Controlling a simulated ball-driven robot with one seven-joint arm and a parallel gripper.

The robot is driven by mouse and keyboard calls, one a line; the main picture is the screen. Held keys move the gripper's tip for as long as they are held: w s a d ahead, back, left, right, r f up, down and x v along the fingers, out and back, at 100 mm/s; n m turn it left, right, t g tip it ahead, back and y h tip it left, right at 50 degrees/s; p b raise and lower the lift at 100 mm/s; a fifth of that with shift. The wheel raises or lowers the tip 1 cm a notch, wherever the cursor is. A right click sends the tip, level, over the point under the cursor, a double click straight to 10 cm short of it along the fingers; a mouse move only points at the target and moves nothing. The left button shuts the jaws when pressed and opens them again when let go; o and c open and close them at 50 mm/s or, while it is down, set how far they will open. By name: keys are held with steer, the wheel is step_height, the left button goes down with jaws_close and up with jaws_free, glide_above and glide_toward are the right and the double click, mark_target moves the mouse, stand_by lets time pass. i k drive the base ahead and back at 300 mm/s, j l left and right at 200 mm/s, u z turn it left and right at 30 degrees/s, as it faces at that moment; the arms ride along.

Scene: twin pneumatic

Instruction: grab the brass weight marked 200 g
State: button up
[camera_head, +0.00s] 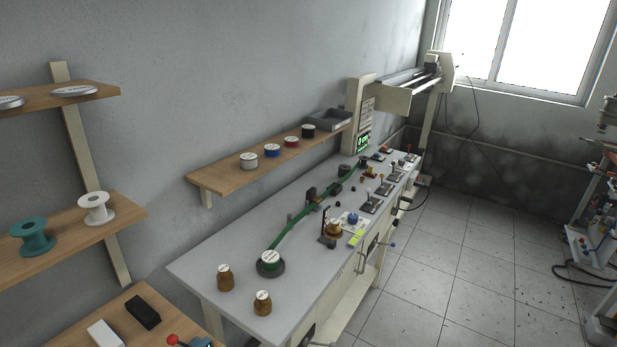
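Two brass weights stand upright near the close end of the long grey bench (215,262). One brass weight (225,279) is at the left, and the other brass weight (263,304) is to its right, nearer the front edge. A third brass-coloured piece (334,229) sits farther along, on a dark fitting. The weights have pale tops, but their markings are too small to read, so I cannot tell which is 200 g. My gripper is not in view.
A wall shelf (213,178) holds several small spools. A lower-left table (126,327) holds a black block (143,312) and a white block (104,334).

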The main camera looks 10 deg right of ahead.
mark_target(333, 229)
steer(key=i+l, duration=0.6)
steer(key=i+l+z, duration=0.1)
steer(key=i+l, duration=0.45)
steer(key=i, duration=0.2)
steer(key=i+l, duration=0.55)
steer(key=i, duration=0.15)
steer(key=i+l, duration=0.55)
steer(key=i, duration=0.15)
steer(key=z, duration=0.05)
